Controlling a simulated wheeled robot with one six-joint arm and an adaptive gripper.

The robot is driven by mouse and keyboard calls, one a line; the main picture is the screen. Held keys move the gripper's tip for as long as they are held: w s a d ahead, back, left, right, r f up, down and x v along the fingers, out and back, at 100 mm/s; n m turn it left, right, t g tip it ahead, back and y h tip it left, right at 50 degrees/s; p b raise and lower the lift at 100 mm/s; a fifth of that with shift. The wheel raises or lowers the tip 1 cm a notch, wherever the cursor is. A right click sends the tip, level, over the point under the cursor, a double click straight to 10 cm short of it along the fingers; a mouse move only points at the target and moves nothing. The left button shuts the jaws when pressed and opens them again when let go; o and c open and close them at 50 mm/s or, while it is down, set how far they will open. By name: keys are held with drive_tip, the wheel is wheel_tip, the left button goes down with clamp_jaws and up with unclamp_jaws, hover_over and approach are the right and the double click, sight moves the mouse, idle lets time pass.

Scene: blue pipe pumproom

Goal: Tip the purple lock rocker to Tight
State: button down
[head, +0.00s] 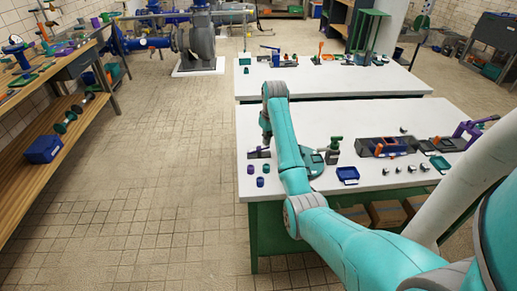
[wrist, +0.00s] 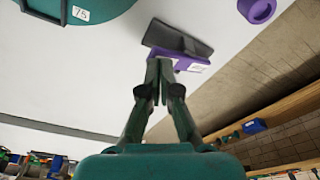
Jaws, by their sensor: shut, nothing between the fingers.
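The purple lock rocker (wrist: 182,58) shows in the wrist view beside a dark grey block (wrist: 178,38), with a small white label at its right end whose text I cannot read. In the head view the rocker unit (head: 256,154) is small, near the left edge of the near white table. My gripper (wrist: 160,62) is shut and empty, its fingertips right at the rocker's left part, partly covering it. I cannot tell whether they touch. In the head view my gripper (head: 266,141) points down just above the unit. The rocker's tilt is unclear.
A purple cup-like piece (wrist: 257,10) lies close by in the wrist view. A round teal plate (wrist: 85,20) is at upper left. In the head view, several small cups (head: 261,182) stand in front, a green-topped device (head: 333,150) and blue tray (head: 347,175) to the right.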

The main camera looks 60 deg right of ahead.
drive_tip(key=shift+f, duration=1.45)
idle(0.4)
